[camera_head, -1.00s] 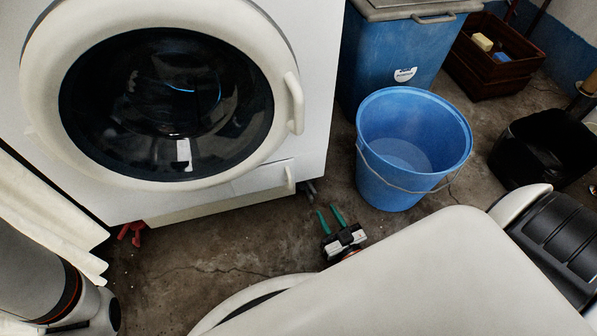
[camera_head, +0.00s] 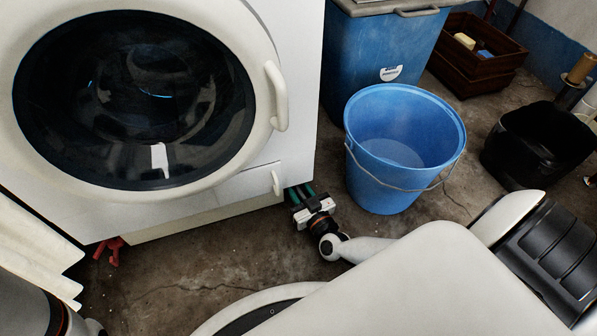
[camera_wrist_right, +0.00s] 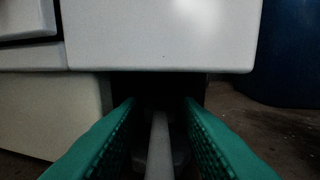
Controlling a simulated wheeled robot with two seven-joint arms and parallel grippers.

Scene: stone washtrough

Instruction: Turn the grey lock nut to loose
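The grey lock nut (camera_wrist_right: 160,148) shows in the right wrist view as a pale grey bar under the washing machine's lower edge, pointing towards the camera. My right gripper (camera_wrist_right: 161,110) is open, with one green finger on each side of the bar and dark gaps between. In the head view my right gripper (camera_head: 301,193) is low at the machine's lower right corner, its fingertips partly under the edge. There the nut is hidden. My left gripper is out of view; only part of my left arm shows at the lower left.
The white washing machine (camera_head: 225,205) has a shut round door. A red part (camera_head: 109,251) shows under its left corner. A blue bucket (camera_head: 385,185) stands close right of my right gripper. A blue bin (camera_head: 365,50) is behind it, a black tub (camera_head: 535,145) farther right.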

